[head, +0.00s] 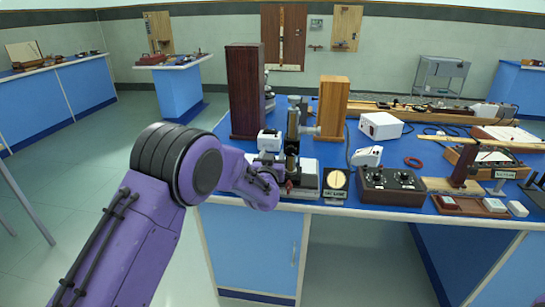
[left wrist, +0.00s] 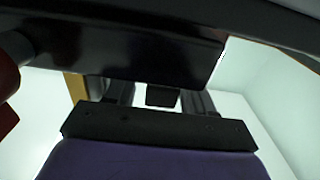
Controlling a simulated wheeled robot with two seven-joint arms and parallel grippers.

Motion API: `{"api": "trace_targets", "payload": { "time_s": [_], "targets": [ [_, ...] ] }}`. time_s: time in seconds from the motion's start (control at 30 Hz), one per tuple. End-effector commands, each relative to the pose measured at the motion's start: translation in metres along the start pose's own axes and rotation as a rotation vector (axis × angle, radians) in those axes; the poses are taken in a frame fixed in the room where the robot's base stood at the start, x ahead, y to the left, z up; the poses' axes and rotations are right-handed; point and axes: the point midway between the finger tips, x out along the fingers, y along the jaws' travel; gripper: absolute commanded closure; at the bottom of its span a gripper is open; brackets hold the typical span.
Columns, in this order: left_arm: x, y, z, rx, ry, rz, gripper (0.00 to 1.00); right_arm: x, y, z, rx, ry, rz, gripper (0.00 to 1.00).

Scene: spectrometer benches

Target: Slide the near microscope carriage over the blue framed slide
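The near microscope (head: 293,128), with a dark upright tube and pale parts, stands at the front edge of the blue bench. A white block-like part (head: 269,140) is at its left, and a pale base (head: 307,182) is low at its right. My left gripper (head: 277,187) is at the microscope's lower front, its fingers mostly hidden by my wrist. In the left wrist view its two dark fingers (left wrist: 158,98) stand apart, with a small dark block between them and light gaps beside it. A large dark bar crosses above. I cannot make out the blue framed slide. My right gripper is out of view.
A tall dark wooden box (head: 246,92) and a lighter wooden box (head: 333,107) stand behind the microscope. A small dial stand (head: 336,182) and a black knobbed box (head: 391,185) sit to its right. Open floor lies to the left.

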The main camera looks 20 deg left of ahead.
Motion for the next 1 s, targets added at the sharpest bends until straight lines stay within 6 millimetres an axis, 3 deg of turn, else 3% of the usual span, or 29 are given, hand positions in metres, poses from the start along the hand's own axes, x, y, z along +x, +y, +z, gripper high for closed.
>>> {"api": "trace_targets", "payload": {
  "time_s": [0.17,0.27,0.5,0.7,1.0],
  "targets": [
    [-0.002,0.0,0.0,0.0,0.0,0.001,0.47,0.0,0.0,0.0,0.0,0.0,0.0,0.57],
    [-0.013,0.001,0.001,0.002,-0.001,0.002,0.47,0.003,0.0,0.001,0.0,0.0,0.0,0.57],
    [-0.07,0.001,0.001,0.003,-0.001,0.003,0.47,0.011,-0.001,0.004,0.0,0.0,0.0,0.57],
    [-0.101,0.0,0.0,0.001,0.0,0.0,0.47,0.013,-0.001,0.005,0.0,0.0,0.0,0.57],
    [-0.106,0.0,0.0,0.0,-0.001,0.0,0.47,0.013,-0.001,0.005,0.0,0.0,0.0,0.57]
  ]
}}
